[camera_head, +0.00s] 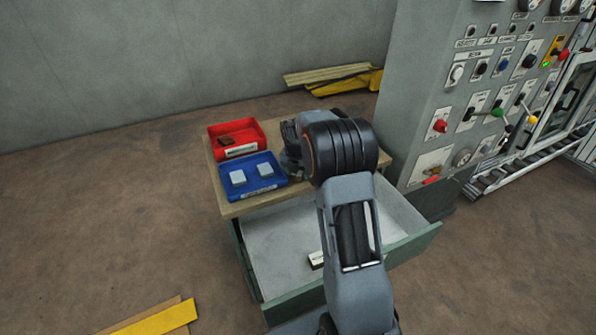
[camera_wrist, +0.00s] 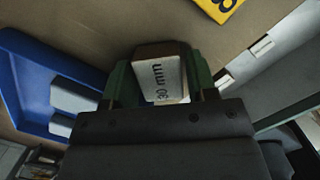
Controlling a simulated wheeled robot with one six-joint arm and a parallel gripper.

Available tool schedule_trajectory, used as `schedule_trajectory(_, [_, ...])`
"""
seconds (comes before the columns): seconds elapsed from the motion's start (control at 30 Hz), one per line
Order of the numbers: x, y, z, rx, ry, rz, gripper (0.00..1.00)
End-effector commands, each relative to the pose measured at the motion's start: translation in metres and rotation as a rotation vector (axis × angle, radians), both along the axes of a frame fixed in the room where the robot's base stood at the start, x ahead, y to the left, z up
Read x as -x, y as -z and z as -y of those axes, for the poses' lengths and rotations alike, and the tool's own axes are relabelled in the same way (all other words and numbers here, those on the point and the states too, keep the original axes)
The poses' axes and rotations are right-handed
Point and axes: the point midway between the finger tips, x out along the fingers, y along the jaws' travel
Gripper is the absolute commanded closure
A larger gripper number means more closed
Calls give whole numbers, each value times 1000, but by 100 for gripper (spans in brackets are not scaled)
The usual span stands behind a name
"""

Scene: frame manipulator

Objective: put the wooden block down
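A brown wooden block (camera_wrist: 161,50) with a white "30 mm" label sits between the green fingers of my gripper (camera_wrist: 161,74) in the wrist view. The fingers are against both its sides, so my gripper is shut on it. Tabletop shows beyond the block; I cannot tell whether the block touches it. In the head view my arm hides the gripper tips and the held block at the right part of the wooden table (camera_head: 262,202).
A red tray (camera_head: 258,129) holds a brown block (camera_head: 238,139). A blue tray (camera_head: 251,190) with two light grey blocks is in front. A small labelled piece (camera_head: 316,260) lies in the open drawer (camera_head: 285,238). A yellow numbered plate (camera_wrist: 219,8) is on the table. A control cabinet (camera_head: 425,85) stands right.

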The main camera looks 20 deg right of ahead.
Motion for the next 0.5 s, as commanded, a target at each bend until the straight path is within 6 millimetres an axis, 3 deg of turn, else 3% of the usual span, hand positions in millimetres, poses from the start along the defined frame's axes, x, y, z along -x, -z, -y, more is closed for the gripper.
schedule_trajectory(0.27, [0,-10,0,1,0,4,48])
schedule_trajectory(0.5, [4,-52,-5,1,0,6,48])
